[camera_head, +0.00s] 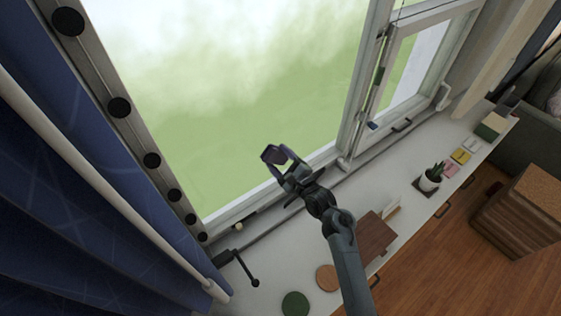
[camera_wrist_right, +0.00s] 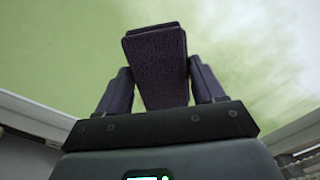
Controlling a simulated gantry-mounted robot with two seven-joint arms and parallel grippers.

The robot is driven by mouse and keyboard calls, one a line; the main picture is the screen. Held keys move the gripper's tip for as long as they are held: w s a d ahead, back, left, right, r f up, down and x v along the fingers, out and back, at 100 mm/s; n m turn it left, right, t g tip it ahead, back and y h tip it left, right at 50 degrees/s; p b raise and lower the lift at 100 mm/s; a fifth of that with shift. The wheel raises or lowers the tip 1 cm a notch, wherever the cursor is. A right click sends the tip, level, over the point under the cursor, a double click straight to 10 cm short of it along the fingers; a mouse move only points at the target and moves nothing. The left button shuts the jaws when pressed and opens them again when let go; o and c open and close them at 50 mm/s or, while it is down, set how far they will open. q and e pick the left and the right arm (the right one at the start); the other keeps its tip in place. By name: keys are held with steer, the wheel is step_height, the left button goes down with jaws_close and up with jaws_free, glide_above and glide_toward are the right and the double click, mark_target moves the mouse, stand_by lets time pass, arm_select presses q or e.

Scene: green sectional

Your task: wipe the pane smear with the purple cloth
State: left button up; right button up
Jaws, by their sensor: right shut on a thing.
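The purple cloth (camera_head: 273,154) is a small dark folded block between the fingers of my right gripper (camera_head: 282,160). In the right wrist view the cloth (camera_wrist_right: 157,70) stands out past both fingers of the gripper (camera_wrist_right: 160,85), which is shut on it. The window pane (camera_head: 230,110) is behind it, near its lower part; I cannot tell whether the cloth touches the glass. The pane shows green with a whitish cloudy area (camera_head: 215,45) at the top; I cannot tell whether that is the smear or the view outside. My left gripper is not in view.
A blue curtain (camera_head: 80,190) hangs at the left. On the white sill are a green disc (camera_head: 295,304), an orange disc (camera_head: 327,278), a brown board (camera_head: 375,236), a potted plant (camera_head: 430,178) and sticky notes (camera_head: 461,156). A black crank handle (camera_head: 247,270) sticks out by the lower frame.

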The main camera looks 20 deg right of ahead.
mark_target(309, 131)
steer(key=shift+w+d+r, duration=0.1)
steer(key=shift+w+d, duration=0.45)
steer(key=shift+d, duration=1.3)
steer(key=shift+w+d, duration=0.55)
steer(key=shift+d, duration=1.25)
steer(key=shift+w+d+r, duration=0.1)
steer(key=shift+w+d, duration=0.45)
steer(key=shift+d, duration=1.3)
steer(key=shift+w+d+f+b, duration=0.1)
steer(key=shift+w+d+b, duration=0.25)
steer(key=shift+d, duration=0.55)
steer(key=shift+w+d+b, duration=0.3)
steer(key=shift+d, duration=0.55)
steer(key=shift+s+d+p, duration=0.15)
steer(key=shift+s+p, duration=0.2)
steer(key=shift+s, duration=0.1)
steer(key=shift+p+v, duration=0.3)
steer(key=shift+v, duration=2.2)
steer(key=shift+v, duration=1.5)
steer(key=shift+f, duration=0.1)
